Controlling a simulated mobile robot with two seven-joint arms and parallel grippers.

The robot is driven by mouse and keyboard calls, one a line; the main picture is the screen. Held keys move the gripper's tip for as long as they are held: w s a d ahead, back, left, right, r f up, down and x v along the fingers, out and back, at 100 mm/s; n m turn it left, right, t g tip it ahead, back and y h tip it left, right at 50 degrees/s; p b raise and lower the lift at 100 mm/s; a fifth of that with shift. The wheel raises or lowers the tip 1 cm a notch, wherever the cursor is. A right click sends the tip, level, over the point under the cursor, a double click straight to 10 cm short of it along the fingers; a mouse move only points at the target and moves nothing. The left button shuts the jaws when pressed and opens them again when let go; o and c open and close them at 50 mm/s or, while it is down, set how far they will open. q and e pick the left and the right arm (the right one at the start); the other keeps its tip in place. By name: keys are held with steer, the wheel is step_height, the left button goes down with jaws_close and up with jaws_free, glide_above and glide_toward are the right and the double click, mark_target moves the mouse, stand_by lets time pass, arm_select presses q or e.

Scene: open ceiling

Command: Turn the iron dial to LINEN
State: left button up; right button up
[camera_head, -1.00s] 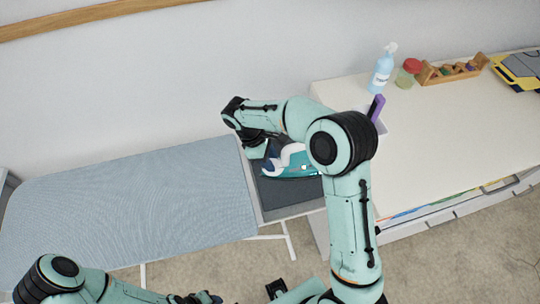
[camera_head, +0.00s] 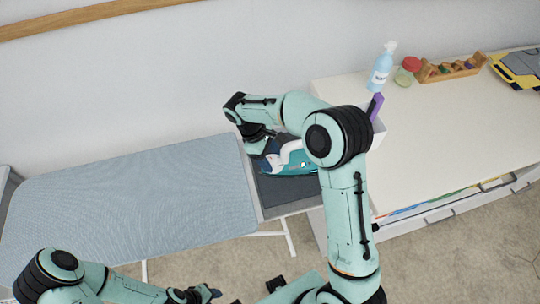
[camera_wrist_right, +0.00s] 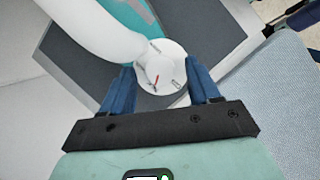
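The teal and white iron (camera_head: 290,161) lies on the dark rest at the right end of the ironing board; my right arm partly covers it. In the right wrist view, its round white dial (camera_wrist_right: 160,66) shows a red pointer line and small grey marks too small to read. My right gripper (camera_wrist_right: 160,80) is open, with one blue finger on each side of the dial; I cannot tell whether they touch it. My left gripper (camera_head: 208,295) is at the bottom edge of the head view, away from the iron; its opening is unclear.
The blue-grey ironing board (camera_head: 130,205) is bare on the left. On the white cabinet (camera_head: 450,125) at the right stand a spray bottle (camera_head: 381,70), a wooden rack (camera_head: 450,69) and a purple-handled item (camera_head: 375,106). The wall is close behind.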

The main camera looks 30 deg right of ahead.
arm_select(q)
steer(key=w+r+p, duration=0.2)
steer(key=w+r, duration=0.1)
steer(key=shift+r, duration=0.15)
arm_select(e)
steer(key=v, duration=1.3)
arm_select(q)
steer(key=shift+s, duration=0.1)
arm_select(e)
steer(key=shift+a+r, duration=0.1)
steer(key=shift+a, duration=0.05)
